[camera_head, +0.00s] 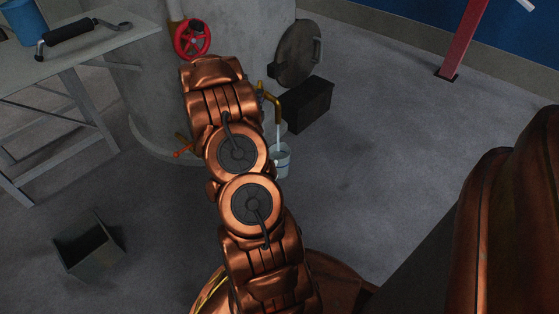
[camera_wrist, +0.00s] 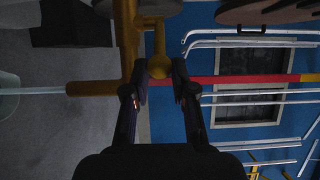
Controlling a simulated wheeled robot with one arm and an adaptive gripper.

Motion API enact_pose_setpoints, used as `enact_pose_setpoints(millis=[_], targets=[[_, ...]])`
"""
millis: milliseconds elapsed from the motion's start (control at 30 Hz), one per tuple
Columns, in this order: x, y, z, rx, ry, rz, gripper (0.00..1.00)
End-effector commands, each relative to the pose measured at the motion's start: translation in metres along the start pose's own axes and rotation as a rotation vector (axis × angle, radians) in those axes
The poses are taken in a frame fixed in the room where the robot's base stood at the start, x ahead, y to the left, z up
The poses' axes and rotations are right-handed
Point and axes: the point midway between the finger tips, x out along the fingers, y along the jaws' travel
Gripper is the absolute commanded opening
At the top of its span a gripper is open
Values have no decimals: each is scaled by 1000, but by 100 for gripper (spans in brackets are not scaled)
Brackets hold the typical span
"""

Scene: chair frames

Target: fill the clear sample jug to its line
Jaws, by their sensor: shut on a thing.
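The clear sample jug (camera_head: 281,160) stands on the floor below the brass tap (camera_head: 272,98), partly hidden by my arm. A pale stream of water (camera_head: 278,137) runs from the spout down into it. Its line and water level are too small to tell. In the sideways wrist view, the brass spout (camera_wrist: 95,88) sends the stream left into the jug (camera_wrist: 8,96), cut by the frame edge. My gripper (camera_wrist: 160,76) is shut on the brass tap handle (camera_wrist: 158,62), with one finger on each side of its rounded end. My arm hides the gripper in the head view.
A concrete tank (camera_head: 150,95) with a red handwheel (camera_head: 192,38) stands behind the tap. A dark box (camera_head: 308,104) and a round lid (camera_head: 296,54) are right of it. A metal table (camera_head: 95,45) and an open grey bin (camera_head: 88,250) are left. Floor right of the jug is clear.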

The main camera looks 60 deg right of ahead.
Motion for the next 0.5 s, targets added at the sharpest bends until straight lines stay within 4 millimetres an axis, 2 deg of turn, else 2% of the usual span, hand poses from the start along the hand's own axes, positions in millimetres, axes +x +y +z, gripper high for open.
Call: enact_pose_setpoints(millis=[133,500], targets=[[2,2,-10,0,5,2,3],[2,1,-11,0,3,2,3]])
